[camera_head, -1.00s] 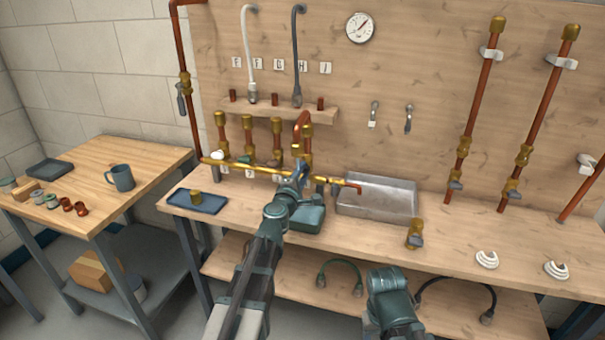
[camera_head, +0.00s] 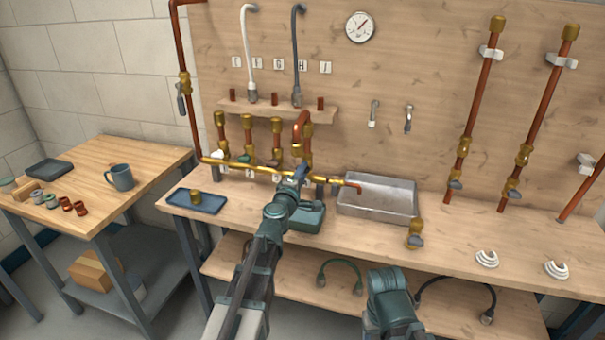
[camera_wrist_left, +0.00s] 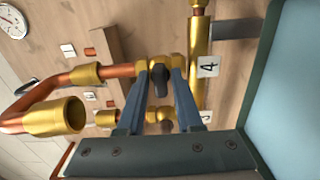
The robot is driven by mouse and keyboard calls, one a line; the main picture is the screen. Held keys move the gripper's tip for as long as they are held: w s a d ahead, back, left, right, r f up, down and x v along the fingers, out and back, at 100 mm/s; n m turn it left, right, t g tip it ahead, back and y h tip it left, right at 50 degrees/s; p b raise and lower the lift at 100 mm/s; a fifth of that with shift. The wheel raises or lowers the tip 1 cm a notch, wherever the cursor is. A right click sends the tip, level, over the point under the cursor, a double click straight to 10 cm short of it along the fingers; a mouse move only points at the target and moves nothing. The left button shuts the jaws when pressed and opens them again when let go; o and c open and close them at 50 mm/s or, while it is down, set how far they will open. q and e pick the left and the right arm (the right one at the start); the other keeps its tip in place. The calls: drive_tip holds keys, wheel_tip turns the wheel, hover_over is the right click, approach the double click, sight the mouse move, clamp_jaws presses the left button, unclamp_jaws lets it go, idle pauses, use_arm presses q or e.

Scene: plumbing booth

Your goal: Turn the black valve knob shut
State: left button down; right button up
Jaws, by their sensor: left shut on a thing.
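The black valve knob (camera_wrist_left: 159,80) sits on a brass valve by the label 4 in the left wrist view. My left gripper (camera_wrist_left: 160,72) is shut on it, with one blue finger on each side. In the head view my left gripper (camera_head: 301,171) is at the right part of the brass manifold (camera_head: 262,171), and the knob is hidden there. My right arm (camera_head: 392,298) shows low in the head view, but its fingers cannot be seen.
A copper elbow pipe (camera_wrist_left: 45,112) stands close beside the held knob. Another valve with a dark knob (camera_wrist_left: 167,127) is near. A metal tray (camera_head: 378,196), a blue tray (camera_head: 196,202) and a loose brass valve (camera_head: 415,234) are on the bench.

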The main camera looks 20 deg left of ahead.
use_arm(q)
drive_tip(key=c, duration=0.8)
unclamp_jaws()
drive_tip(key=shift+s, duration=0.15)
